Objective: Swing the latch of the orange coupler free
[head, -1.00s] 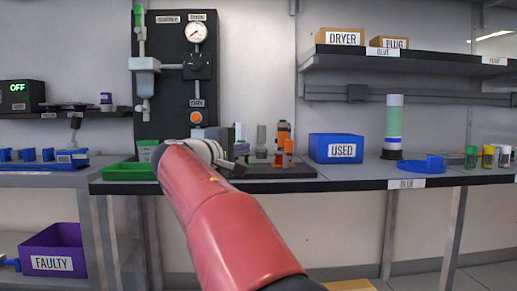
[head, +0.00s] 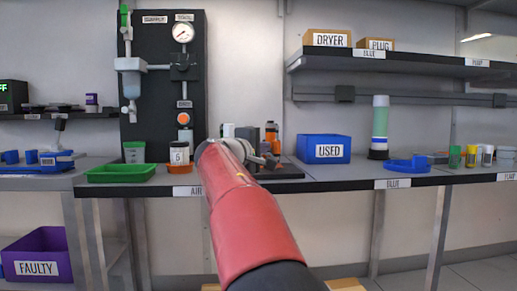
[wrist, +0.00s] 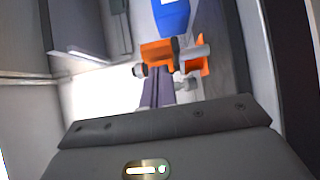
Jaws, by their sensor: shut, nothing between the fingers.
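The orange coupler (head: 271,133) stands on a dark base on the bench, partly behind my arm in the head view. In the wrist view its orange body (wrist: 155,52) is near the top centre, with a grey cylinder (wrist: 194,54) and another orange part to the right. My gripper (wrist: 158,80) is shut and empty, its fingers together just below the orange body; I cannot tell whether they touch it. I cannot make out the latch clearly.
A blue USED bin (head: 330,149) stands right of the coupler. A green tray (head: 121,173) and a labelled cup (head: 179,153) are to the left, below the black gauge panel (head: 160,80). The bench front edge runs below my gripper.

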